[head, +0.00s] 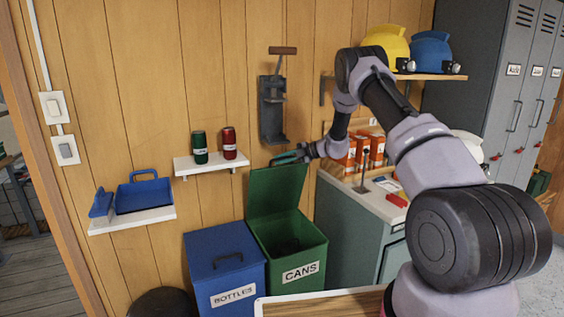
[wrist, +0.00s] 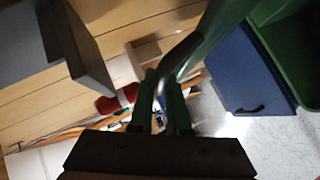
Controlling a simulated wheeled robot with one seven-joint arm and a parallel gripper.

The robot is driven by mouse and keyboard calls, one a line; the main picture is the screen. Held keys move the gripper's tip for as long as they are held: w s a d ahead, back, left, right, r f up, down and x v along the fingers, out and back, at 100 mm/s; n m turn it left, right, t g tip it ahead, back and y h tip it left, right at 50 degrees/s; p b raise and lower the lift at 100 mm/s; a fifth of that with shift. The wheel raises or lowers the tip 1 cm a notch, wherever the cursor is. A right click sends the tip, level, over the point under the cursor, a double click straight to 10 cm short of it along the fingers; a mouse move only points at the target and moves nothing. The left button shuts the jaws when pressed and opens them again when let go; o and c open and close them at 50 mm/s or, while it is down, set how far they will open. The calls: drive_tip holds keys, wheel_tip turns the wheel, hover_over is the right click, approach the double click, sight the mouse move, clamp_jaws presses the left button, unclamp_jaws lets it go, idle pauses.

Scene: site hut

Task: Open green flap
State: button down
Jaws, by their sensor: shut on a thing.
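The green flap (head: 278,190) of the green bin labelled CANS (head: 297,262) stands raised, tilted up steeply at the back of the bin. The bin's dark opening shows below it. My gripper (head: 287,158) is at the flap's top edge. In the wrist view my gripper's fingers (wrist: 163,100) are closed around the grey curved handle (wrist: 180,52), which runs up to the green flap (wrist: 213,28). The exact contact is partly dark. The green bin also shows at the upper right of the wrist view (wrist: 295,55).
A blue BOTTLES bin (head: 222,255), lid shut, stands left of the green bin. A shelf (head: 210,166) with a green can (head: 200,147) and a red can (head: 229,143) is above. A wall-mounted can crusher (head: 272,105) hangs just above my gripper. A grey-green cabinet (head: 345,230) stands close right.

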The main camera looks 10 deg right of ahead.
drive_tip(key=c, duration=0.9)
unclamp_jaws()
drive_tip(key=shift+s+f, duration=0.1)
drive_tip(key=shift+d, duration=0.15)
drive_tip(key=v, duration=1)
drive_tip(key=shift+s+d+r, duration=0.1)
drive_tip(key=shift+d+r, duration=0.15)
drive_tip(key=shift+c, duration=0.2)
